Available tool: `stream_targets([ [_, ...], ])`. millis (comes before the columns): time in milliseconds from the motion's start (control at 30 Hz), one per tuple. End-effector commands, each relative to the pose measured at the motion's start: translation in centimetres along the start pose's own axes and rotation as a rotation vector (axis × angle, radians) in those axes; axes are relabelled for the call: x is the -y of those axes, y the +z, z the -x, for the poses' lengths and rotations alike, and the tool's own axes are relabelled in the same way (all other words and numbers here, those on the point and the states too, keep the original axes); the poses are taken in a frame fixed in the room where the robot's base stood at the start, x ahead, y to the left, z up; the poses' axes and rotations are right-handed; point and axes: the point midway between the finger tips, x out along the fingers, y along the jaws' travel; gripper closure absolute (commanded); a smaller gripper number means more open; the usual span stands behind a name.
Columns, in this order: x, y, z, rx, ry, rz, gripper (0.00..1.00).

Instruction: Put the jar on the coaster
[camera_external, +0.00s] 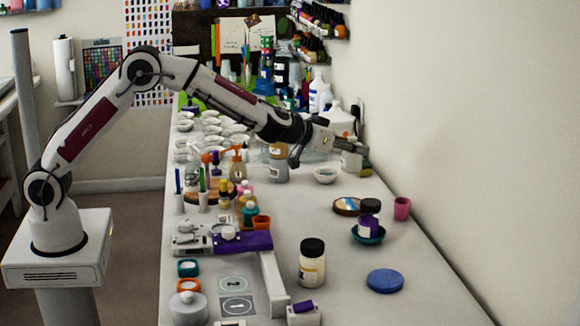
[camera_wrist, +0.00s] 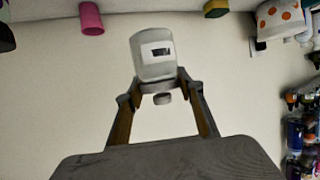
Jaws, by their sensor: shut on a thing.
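My gripper (camera_external: 357,148) is out at the end of the stretched arm, near the wall at the far right of the bench. It is shut on a whitish jar (camera_external: 350,161) with a pale label. In the wrist view, which looks upside down, the gripper (camera_wrist: 158,88) has its fingers on both sides of the jar's neck or lid end, and the jar (camera_wrist: 153,58) shows its label. I cannot tell whether its base touches the bench. A flat blue round coaster (camera_external: 385,280) lies bare at the front right, well away from the gripper.
A black-lidded jar (camera_external: 312,265) stands left of the coaster. A teal bowl (camera_external: 368,234) with a purple bottle, a dark round dish (camera_external: 347,206) and a pink cup (camera_external: 402,208) stand between gripper and coaster. The wall bounds the right.

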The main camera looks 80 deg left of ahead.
Motion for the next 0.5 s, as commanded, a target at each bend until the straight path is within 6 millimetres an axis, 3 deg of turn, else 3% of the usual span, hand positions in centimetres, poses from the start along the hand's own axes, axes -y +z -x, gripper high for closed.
stream_targets([
  [267, 0.0, -0.1, 0.0, -0.002, -0.001, 0.000, 0.93],
  [500, 0.1, 1.2, -0.5, 0.000, -0.002, -0.001, 0.93],
])
